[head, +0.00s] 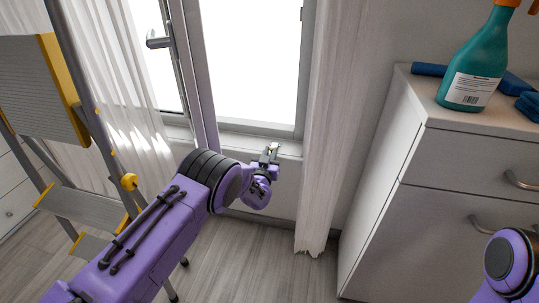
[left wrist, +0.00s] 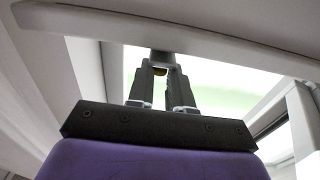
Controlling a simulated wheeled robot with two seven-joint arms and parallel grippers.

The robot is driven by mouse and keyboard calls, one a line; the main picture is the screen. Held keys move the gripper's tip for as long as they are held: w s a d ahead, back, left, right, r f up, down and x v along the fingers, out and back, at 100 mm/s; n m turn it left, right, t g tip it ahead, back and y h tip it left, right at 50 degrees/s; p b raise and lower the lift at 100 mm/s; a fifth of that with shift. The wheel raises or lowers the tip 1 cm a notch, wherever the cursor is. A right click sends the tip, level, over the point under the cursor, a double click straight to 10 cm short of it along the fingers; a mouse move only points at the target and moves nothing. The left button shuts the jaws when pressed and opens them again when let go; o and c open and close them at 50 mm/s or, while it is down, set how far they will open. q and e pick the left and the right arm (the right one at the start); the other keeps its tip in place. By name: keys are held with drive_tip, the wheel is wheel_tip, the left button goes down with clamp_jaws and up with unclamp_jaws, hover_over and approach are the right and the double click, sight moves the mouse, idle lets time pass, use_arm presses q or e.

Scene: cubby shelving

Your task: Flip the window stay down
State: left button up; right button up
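My left gripper (head: 271,153) is at the bottom of the window, in front of the sill. In the left wrist view my left gripper (left wrist: 161,72) has its two dark fingers slightly parted, with a narrow gap between them. A small grey tab with a brownish spot (left wrist: 161,58) shows at the fingertips, under a long pale frame bar (left wrist: 220,50). It may be part of the window stay, but I cannot tell whether the fingers clamp it. No stay is clearly made out in the head view. My right gripper is out of view; only part of my right arm shows.
A window handle (head: 158,41) is at upper left. White curtains hang on both sides, the right one (head: 330,130) close to my gripper. A stepladder (head: 60,90) stands at left. A white cabinet (head: 420,200) at right carries a green spray bottle (head: 475,60).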

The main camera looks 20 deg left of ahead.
use_arm(q)
drive_tip(key=shift+o, duration=1.4)
drive_tip(key=shift+s, duration=0.25)
drive_tip(key=s+d+p, duration=0.1)
drive_tip(key=s+p, duration=0.2)
drive_tip(key=s, duration=0.7)
drive_tip(key=shift+f, duration=0.3)
drive_tip(key=shift+d, duration=0.1)
